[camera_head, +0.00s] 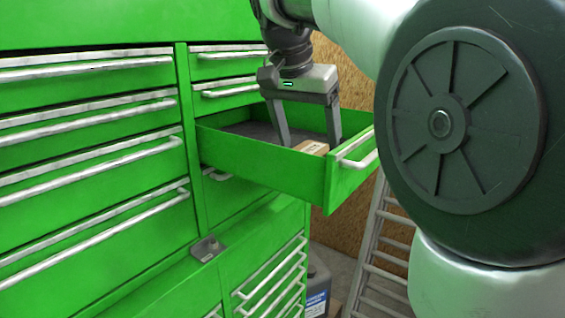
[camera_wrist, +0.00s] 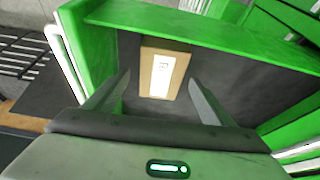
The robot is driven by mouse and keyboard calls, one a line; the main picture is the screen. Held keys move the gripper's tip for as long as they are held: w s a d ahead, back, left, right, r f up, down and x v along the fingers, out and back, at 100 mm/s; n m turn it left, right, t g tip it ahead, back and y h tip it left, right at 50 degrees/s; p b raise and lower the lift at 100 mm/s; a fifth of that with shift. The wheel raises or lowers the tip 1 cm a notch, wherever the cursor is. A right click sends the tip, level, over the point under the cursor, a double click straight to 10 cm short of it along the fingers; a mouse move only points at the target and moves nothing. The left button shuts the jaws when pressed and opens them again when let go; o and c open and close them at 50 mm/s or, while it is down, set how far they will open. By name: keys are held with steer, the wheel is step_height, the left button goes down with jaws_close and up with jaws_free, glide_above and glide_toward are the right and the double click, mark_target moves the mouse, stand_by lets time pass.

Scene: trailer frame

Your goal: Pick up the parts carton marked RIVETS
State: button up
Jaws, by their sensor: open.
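A small brown carton (camera_wrist: 179,62) with a white label lies in the open green drawer (camera_wrist: 200,38). The print on its label is too small to read. In the head view the carton (camera_head: 311,147) shows only in part above the drawer's front edge. My gripper (camera_wrist: 158,88) is open, its fingers pointing down into the drawer. In the wrist view the carton appears between and beyond the two fingertips, not gripped. In the head view my gripper (camera_head: 310,140) reaches into the drawer (camera_head: 262,162), with the carton near the right finger.
The green cabinet (camera_head: 90,130) has several shut drawers with pale handles. A metal ladder (camera_head: 372,255) stands at the right, and a dark container (camera_head: 317,285) sits on the floor. The drawer walls surround my fingers. A small grey item (camera_head: 207,249) rests on a lower ledge.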

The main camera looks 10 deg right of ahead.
mark_target(309, 150)
steer(key=shift+x, duration=1.65)
steer(key=shift+f, duration=0.3)
steer(key=c, duration=1.4)
